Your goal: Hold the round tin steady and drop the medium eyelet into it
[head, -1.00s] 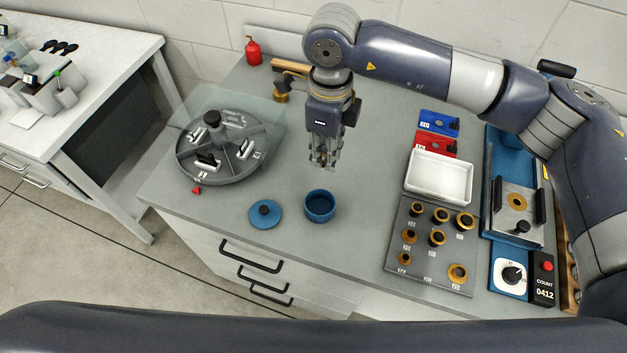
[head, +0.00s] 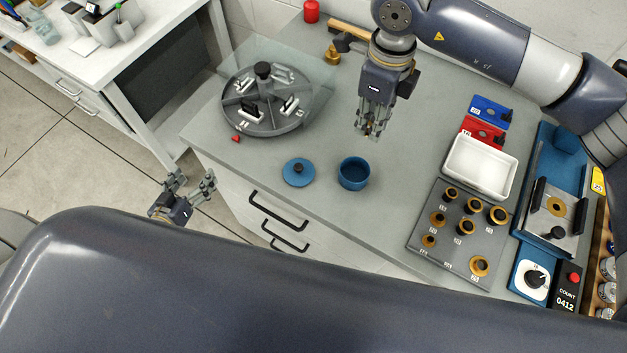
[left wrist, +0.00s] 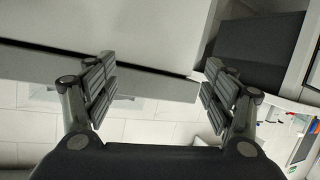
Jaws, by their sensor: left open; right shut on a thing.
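The round tin (head: 353,174) is a blue open cup standing on the grey bench top, with nothing touching it. Its blue lid (head: 298,172) with a dark knob lies to its left. My right gripper (head: 370,130) points down above the bench, just behind the tin. It is shut on the small brass-coloured medium eyelet, which the fingers mostly hide. My left gripper (head: 188,188) is open and empty, low in front of the bench's left front edge. Its spread fingers also show in the left wrist view (left wrist: 157,88), with nothing between them.
A grey divided carousel (head: 266,122) with a clear cover stands at the back left. A board (head: 452,250) of brass eyelets, a white tray (head: 480,167) and a blue press (head: 540,215) are at the right. Drawer handles (head: 280,210) stick out from the bench front.

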